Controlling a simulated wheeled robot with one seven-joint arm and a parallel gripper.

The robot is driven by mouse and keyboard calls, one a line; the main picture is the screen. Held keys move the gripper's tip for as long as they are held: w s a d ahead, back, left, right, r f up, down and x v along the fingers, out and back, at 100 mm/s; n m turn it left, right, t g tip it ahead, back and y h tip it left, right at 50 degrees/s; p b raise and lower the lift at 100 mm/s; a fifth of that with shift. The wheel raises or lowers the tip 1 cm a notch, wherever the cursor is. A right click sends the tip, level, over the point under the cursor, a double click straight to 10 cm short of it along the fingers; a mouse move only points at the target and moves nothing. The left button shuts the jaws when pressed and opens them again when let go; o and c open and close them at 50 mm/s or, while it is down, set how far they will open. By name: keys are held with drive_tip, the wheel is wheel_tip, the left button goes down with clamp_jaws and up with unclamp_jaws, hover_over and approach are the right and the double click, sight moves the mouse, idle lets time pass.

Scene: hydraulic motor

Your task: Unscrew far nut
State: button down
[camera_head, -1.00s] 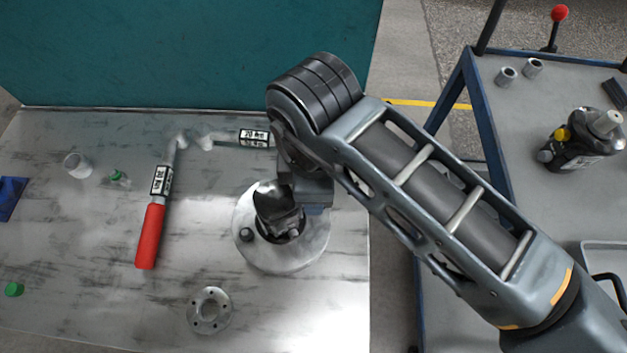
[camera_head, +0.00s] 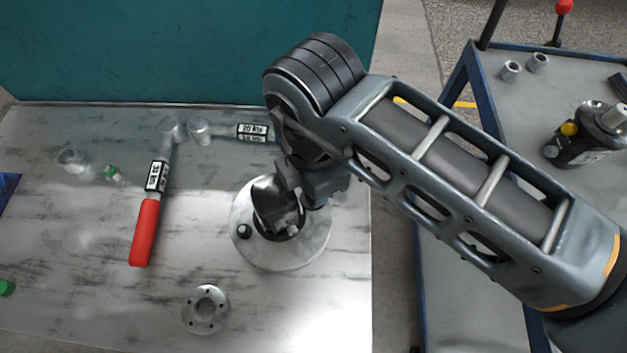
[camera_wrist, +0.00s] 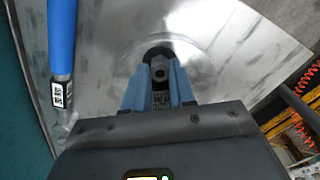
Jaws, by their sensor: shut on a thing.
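The round metal flange (camera_head: 310,252) sits on the metal table with a dark hub part (camera_head: 270,205) standing at its centre. A dark nut or bolt head (camera_head: 244,231) shows on its left side. My gripper (camera_wrist: 158,76) is over the far part of the flange, pointing down. In the wrist view its two blue fingers are shut on a grey nut (camera_wrist: 158,68), seen between their tips above a dark opening. I cannot tell how far the nut is threaded.
A red-handled torque wrench (camera_head: 145,232) lies left of the flange, and a blue-handled one (camera_wrist: 61,40) lies behind it. A small ring with holes (camera_head: 206,309) lies in front.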

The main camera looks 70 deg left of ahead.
drive_tip(key=shift+f+n+b, duration=0.1)
drive_tip(key=shift+n+b, duration=0.55)
drive_tip(key=shift+n, duration=0.35)
drive_tip(key=shift+n+b, duration=0.45)
drive_tip(key=shift+n, duration=0.85)
drive_tip(key=c, duration=1.2)
unclamp_jaws()
